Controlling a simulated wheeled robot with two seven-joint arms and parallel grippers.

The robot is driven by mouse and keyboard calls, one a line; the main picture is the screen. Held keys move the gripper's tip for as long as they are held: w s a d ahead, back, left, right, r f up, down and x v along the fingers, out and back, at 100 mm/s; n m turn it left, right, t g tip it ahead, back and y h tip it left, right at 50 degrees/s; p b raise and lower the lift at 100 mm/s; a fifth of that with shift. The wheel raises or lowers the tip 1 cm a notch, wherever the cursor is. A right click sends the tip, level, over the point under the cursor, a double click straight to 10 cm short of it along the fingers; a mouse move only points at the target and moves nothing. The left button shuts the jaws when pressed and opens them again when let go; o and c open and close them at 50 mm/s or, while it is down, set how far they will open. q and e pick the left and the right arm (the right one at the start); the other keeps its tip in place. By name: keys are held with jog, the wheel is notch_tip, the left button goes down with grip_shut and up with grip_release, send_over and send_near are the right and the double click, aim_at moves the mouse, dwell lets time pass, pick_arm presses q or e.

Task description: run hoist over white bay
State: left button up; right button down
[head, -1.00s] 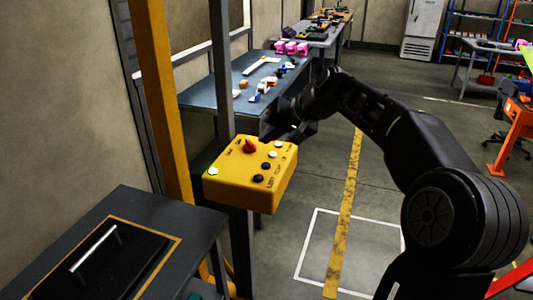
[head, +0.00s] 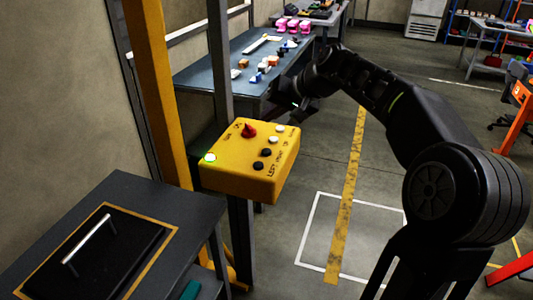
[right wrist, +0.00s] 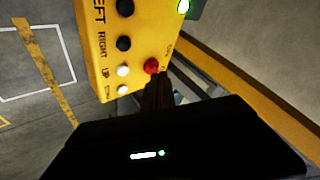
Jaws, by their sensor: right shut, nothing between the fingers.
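The yellow control box (head: 245,180) hangs on a grey post. It carries a red knob (head: 248,130), black buttons marked LEFT (head: 258,166) and RIGHT (head: 266,153), two white buttons (head: 275,134) and a lit green lamp (head: 210,157). My right gripper (head: 284,108) is shut and empty, just beyond the box's far edge. In the right wrist view its dark fingers (right wrist: 157,93) point at the box near the red knob; contact cannot be told. The white-outlined bay (head: 318,240) lies on the floor, right of the box. The hoist and my left gripper are not in view.
A grey table with a black handled panel (head: 92,245) stands at front left. A yellow post (head: 155,90) rises behind the box. A blue-grey bench (head: 210,75) with small parts stands beyond. A worn yellow strip (head: 345,215) crosses the bay; the bay floor looks clear.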

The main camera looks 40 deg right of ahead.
aim_at(269, 152)
notch_tip(269, 152, down, 7)
jog(key=b, duration=0.5)
jog(key=shift+f, duration=0.15)
dwell(1.7)
jog(key=shift+f+b, duration=0.4)
jog(key=shift+b, duration=0.2)
